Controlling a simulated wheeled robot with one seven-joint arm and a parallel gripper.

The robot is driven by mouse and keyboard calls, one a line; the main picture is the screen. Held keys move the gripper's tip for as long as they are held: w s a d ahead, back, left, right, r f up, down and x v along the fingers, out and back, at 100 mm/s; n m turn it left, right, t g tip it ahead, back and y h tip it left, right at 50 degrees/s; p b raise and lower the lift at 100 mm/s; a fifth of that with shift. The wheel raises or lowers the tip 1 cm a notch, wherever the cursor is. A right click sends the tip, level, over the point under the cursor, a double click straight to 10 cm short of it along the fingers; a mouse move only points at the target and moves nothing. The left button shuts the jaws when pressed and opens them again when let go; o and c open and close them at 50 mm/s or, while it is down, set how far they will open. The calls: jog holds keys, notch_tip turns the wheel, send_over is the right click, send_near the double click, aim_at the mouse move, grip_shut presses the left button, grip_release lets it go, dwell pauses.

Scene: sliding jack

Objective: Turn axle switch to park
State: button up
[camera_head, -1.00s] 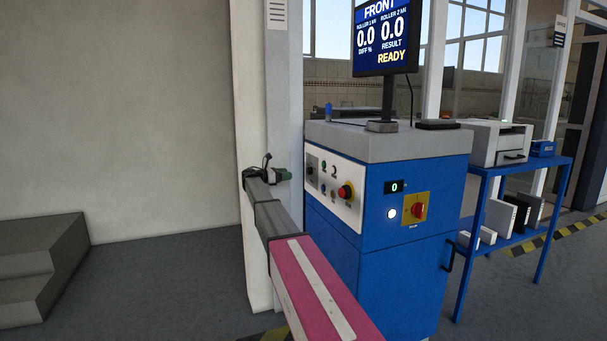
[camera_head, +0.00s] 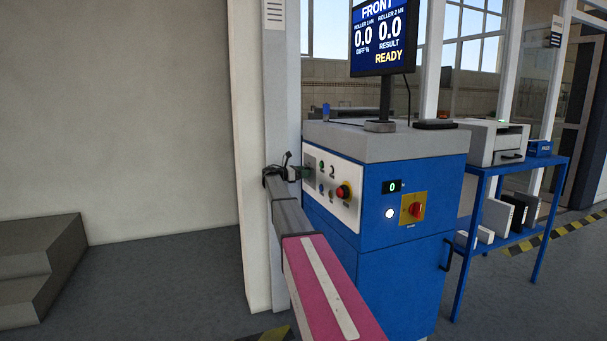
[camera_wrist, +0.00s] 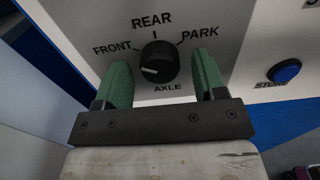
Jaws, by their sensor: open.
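The axle switch (camera_wrist: 160,55) is a round black knob on a grey plate in the wrist view. FRONT is printed at its left, REAR above, PARK at its right and AXLE below. Its white pointer mark points left and slightly down, on the FRONT side. My gripper (camera_wrist: 161,64) is open, with one green finger on each side of the knob. Gaps show between the fingers and the knob, so it is not gripped. In the head view my gripper (camera_head: 294,173) is at the left end of the white control panel (camera_head: 347,208), and the knob is not clearly visible there.
A blue STORE button (camera_wrist: 284,71) is right of the switch. The panel also carries a red stop button (camera_head: 343,191). A red rotary switch (camera_head: 415,209) is on the blue cabinet (camera_head: 390,270). A white pillar (camera_head: 250,150) stands close left of my gripper.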

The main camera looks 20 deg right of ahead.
jog(key=c, duration=0.9)
jog(key=m, duration=2.3)
jog(key=shift+r+m, duration=0.1)
jog(key=shift+m, duration=0.3)
